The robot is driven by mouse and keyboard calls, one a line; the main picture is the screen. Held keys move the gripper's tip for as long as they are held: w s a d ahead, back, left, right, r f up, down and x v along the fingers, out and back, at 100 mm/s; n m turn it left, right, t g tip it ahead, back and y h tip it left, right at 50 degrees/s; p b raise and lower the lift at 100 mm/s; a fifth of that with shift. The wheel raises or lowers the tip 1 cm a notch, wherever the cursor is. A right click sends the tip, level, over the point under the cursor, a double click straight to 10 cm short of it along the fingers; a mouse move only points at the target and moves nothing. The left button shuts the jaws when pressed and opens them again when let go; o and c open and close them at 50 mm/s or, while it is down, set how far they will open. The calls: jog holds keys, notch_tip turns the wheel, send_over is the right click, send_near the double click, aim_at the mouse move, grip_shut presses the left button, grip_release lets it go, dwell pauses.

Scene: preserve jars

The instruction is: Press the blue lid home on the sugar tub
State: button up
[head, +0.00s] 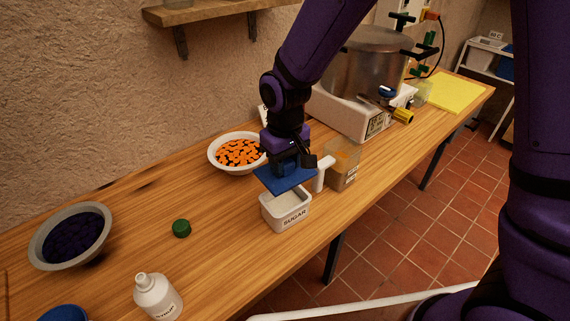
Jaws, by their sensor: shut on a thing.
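The sugar tub (287,212) is a white square tub marked SUGAR, standing upright on the wooden table. Its top is uncovered at the front and pale contents show inside. My gripper (287,167) is above the tub, shut on the blue lid (285,179). The lid is a flat blue square, held tilted over the back part of the tub. It looks apart from the rim at the front; whether it touches at the back is hidden. The fingertips are mostly hidden by my wrist.
A clear container (343,171) and a white upright piece (323,172) stand close right of the tub. A bowl of orange pieces (214,153) is behind left. A green cap (181,228) and white bottle (157,296) are left. A steel pot (368,68) stands farther back.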

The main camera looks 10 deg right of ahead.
jog(key=shift+f, duration=2.95)
jog(key=shift+f, duration=1.05)
jog(key=o, duration=0.9)
notch_tip(320, 180, up, 11)
jog(key=shift+f, duration=0.1)
